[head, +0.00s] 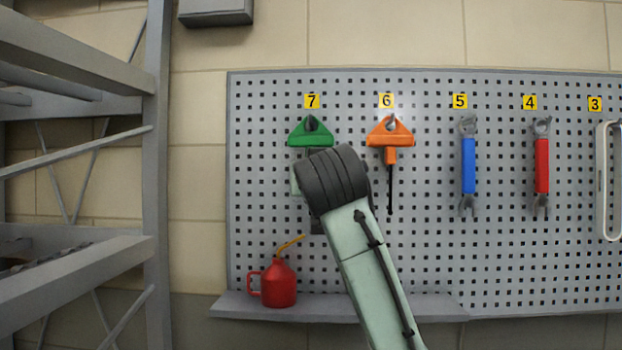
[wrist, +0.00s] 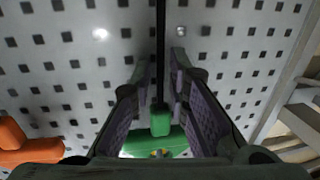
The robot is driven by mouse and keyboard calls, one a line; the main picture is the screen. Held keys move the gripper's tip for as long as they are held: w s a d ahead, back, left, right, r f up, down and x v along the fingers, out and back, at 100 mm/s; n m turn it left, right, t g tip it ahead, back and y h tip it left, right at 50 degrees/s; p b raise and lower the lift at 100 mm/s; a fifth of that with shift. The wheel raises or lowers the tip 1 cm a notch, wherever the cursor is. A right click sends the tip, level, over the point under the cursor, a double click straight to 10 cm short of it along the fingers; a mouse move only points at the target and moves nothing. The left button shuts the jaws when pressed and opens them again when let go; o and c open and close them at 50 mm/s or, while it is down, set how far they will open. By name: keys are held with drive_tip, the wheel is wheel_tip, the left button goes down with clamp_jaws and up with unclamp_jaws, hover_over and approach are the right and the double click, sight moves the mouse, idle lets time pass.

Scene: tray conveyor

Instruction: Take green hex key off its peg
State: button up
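The green hex key (head: 310,133) hangs on the peg under label 7 on the pegboard, its triangular green handle up. My own dark wrist joint hides its lower part in the head view. In the wrist view its green handle (wrist: 160,135) is at the bottom and its thin black shaft runs up the middle. My gripper (wrist: 157,58) is open, with one purple-padded finger on each side of the hex key and visible gaps to the shaft. Whether a finger touches the handle cannot be told. The peg itself is hard to make out.
An orange hex key (head: 390,135) hangs close by on the right under label 6. Blue (head: 468,165) and red (head: 542,165) tools hang further right. A red oil can (head: 279,285) stands on the ledge (head: 240,305) below. A grey rack (head: 157,180) stands at left.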

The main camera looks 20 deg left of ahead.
clamp_jaws()
drive_tip(key=shift+s+r, duration=0.2)
drive_tip(key=shift+r, duration=0.15)
idle(0.3)
drive_tip(key=shift+s+d, duration=0.25)
drive_tip(key=shift+s, duration=0.3)
drive_tip(key=shift+s+r, duration=0.2)
idle(0.5)
drive_tip(key=shift+s+d+r, duration=0.2)
drive_tip(key=shift+s+r, duration=0.2)
drive_tip(key=shift+s, duration=0.3)
drive_tip(key=shift+s+d, duration=0.1)
drive_tip(key=shift+s, duration=0.15)
drive_tip(key=shift+a+b+v, duration=0.2)
drive_tip(key=shift+b+v, duration=0.25)
drive_tip(key=shift+v, duration=1)
drive_tip(key=shift+a+b+v, duration=0.25)
drive_tip(key=shift+b+v, duration=0.2)
drive_tip(key=shift+v, duration=1)
drive_tip(key=shift+s+d+r, duration=0.1)
drive_tip(key=shift+s+r, duration=0.05)
drive_tip(key=shift+s, duration=0.1)
